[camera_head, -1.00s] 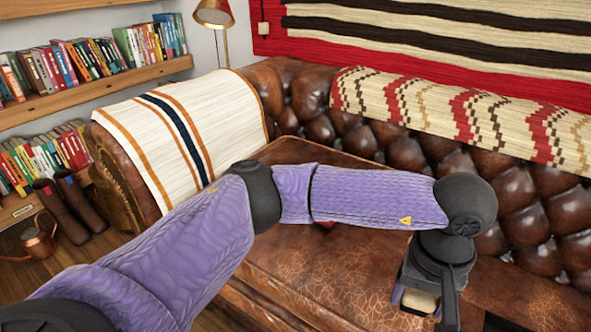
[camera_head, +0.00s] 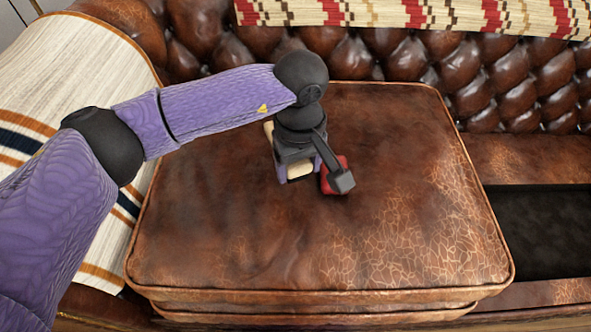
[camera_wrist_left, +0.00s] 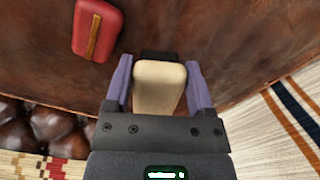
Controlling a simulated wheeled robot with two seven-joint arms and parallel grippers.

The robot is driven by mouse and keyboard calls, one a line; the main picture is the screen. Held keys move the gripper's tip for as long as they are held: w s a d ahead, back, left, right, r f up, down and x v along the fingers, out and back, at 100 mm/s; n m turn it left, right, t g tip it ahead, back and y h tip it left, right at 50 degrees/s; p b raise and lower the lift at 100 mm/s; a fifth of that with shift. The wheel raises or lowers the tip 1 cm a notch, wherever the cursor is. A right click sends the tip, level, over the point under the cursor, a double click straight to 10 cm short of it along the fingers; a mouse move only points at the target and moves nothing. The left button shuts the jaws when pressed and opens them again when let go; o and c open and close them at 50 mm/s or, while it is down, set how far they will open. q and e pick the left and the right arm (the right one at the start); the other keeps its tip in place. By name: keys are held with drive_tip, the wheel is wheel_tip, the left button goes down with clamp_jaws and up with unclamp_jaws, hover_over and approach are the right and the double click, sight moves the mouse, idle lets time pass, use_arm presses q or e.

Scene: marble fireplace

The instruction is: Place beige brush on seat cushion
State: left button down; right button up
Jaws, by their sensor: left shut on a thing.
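The beige brush (camera_wrist_left: 158,88) is between the purple fingers of my left gripper (camera_wrist_left: 159,66) in the left wrist view. The gripper is shut on it. In the head view, my left gripper (camera_head: 293,172) points down over the brown leather seat cushion (camera_head: 330,235), and part of the beige brush (camera_head: 300,169) shows at its fingers. I cannot tell whether the brush touches the leather. The cushion also fills the upper part of the left wrist view (camera_wrist_left: 220,35). My right gripper is not in view.
A red object with a tan strip (camera_wrist_left: 97,30) lies on the cushion near my left gripper, partly hidden in the head view. The cushion's front and right are clear. A dark gap (camera_head: 550,230) lies right of the cushion. A striped blanket (camera_head: 65,85) covers the left armrest.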

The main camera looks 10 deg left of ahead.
sight(299, 180)
use_arm(q)
wheel_tip(299, 180, down, 7)
drive_tip(key=b, duration=0.2)
drive_tip(key=shift+r+b, duration=0.2)
drive_tip(key=shift+b, duration=0.15)
drive_tip(key=shift+r, duration=0.2)
drive_tip(key=shift+f, duration=0.15)
drive_tip(key=shift+c, duration=1)
unclamp_jaws()
wheel_tip(299, 180, up, 12)
drive_tip(key=p, duration=0.6)
drive_tip(key=shift+r, duration=0.25)
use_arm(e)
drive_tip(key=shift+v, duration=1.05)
use_arm(q)
drive_tip(key=shift+f, duration=0.1)
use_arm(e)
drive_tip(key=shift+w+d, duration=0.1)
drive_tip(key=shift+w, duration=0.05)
